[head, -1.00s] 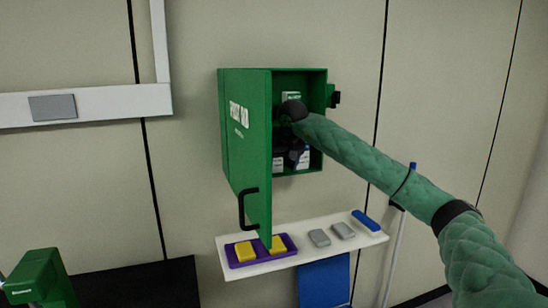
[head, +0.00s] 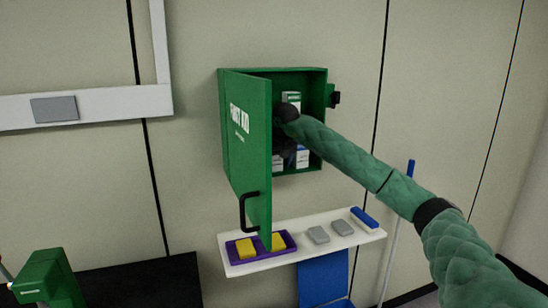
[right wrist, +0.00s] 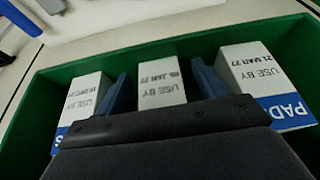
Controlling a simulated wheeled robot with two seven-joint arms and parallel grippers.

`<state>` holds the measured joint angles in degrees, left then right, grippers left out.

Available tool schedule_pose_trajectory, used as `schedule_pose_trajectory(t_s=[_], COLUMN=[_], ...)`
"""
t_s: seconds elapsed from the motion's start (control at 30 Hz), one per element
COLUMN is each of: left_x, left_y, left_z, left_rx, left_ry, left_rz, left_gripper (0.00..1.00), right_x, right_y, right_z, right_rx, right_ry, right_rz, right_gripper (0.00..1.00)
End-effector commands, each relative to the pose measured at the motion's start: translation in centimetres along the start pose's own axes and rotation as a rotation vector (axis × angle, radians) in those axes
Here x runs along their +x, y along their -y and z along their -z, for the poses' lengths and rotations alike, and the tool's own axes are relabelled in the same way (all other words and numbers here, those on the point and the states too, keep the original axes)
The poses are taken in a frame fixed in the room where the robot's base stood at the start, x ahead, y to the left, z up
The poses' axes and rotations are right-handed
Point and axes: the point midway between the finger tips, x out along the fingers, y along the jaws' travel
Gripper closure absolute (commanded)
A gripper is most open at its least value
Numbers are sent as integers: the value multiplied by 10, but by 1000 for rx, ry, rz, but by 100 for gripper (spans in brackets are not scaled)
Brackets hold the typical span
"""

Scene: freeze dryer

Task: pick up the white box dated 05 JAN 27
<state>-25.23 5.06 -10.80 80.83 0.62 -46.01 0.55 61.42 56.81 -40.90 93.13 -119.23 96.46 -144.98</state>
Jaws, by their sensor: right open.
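The white box dated 05 JAN 27 (right wrist: 161,84) stands in the middle of three boxes in the right wrist view, its printed top facing the camera. My right gripper (right wrist: 165,87) is open, with one dark finger on each side of this box. I cannot tell whether the fingers touch it. In the head view my right gripper (head: 287,135) is inside the green wall cabinet (head: 297,72), mostly hidden by my forearm. My left gripper is not in view.
White boxes flank the middle one: one at left (right wrist: 88,95), another dated 21 MAR 27 (right wrist: 250,72). The cabinet door (head: 246,150) stands open at left. Below is a white shelf (head: 300,256) with a purple tray (head: 262,252) and grey blocks (head: 318,235).

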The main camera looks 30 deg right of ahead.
Motion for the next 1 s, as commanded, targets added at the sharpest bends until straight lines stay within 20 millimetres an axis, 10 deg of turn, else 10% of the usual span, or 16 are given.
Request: schedule_pose_trajectory(t_s=[0.3,0.67,1.0], left_x=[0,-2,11], left_y=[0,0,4], left_z=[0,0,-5], left_rx=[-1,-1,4], left_ry=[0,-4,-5], left_rz=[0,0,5], left_gripper=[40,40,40], right_x=[0,-9,-61], right_y=[0,-1,-1], right_z=[0,-2,-42], right_rx=[0,0,0], right_ry=[0,-1,-3], right_rz=[0,-1,-2], right_gripper=[77,77,77])
